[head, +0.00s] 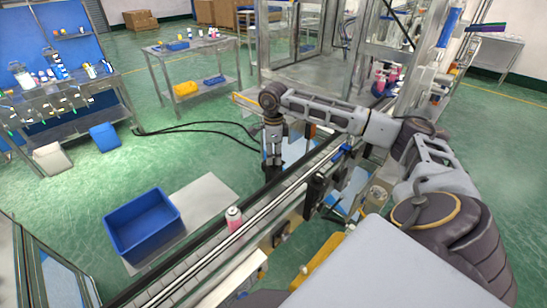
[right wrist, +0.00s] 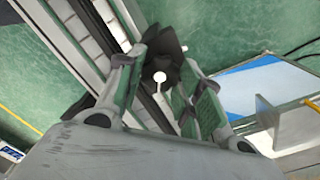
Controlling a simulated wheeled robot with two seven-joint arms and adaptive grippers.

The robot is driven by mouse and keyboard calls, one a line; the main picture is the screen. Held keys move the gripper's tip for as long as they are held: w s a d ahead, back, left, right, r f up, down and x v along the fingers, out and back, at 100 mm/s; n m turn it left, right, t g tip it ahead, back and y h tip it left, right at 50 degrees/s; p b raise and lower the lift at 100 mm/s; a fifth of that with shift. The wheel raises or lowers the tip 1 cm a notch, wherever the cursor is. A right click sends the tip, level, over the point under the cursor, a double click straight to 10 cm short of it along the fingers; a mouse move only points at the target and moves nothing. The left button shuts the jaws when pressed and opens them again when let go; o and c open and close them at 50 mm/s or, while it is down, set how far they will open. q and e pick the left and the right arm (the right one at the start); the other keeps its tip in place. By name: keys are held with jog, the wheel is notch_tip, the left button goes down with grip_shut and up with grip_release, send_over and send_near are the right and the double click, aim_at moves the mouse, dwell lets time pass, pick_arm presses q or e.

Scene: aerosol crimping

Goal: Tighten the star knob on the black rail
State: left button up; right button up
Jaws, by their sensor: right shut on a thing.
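My right gripper (head: 272,163) points straight down over the conveyor's edge in the head view, at the end of my arm reaching in from the right. The right wrist view shows its two fingers (right wrist: 168,88) on either side of the black star knob (right wrist: 162,47), which has a pale round centre. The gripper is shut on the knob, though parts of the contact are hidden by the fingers. The black rail (right wrist: 112,27) runs diagonally beside the knob. In the head view the knob is hidden behind the gripper. My left gripper is not in view.
A pink-and-white can (head: 234,219) stands on the conveyor (head: 205,262). A blue crate (head: 150,243) sits to its left. Metal workbenches stand farther back, and machine frames rise behind my right arm. Green floor is open at the left.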

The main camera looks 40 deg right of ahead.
jog(key=m+b, duration=0.1)
jog(key=m, duration=0.4)
jog(key=shift+m+b, duration=0.3)
jog(key=shift+b, duration=0.05)
jog(key=m, duration=0.3)
jog(key=shift+b, duration=0.35)
jog(key=shift+m, duration=1.5)
jog(key=shift+w+r, duration=0.1)
jog(key=o, duration=1)
jog(key=shift+o, duration=0.2)
notch_tip(320, 180, up, 12)
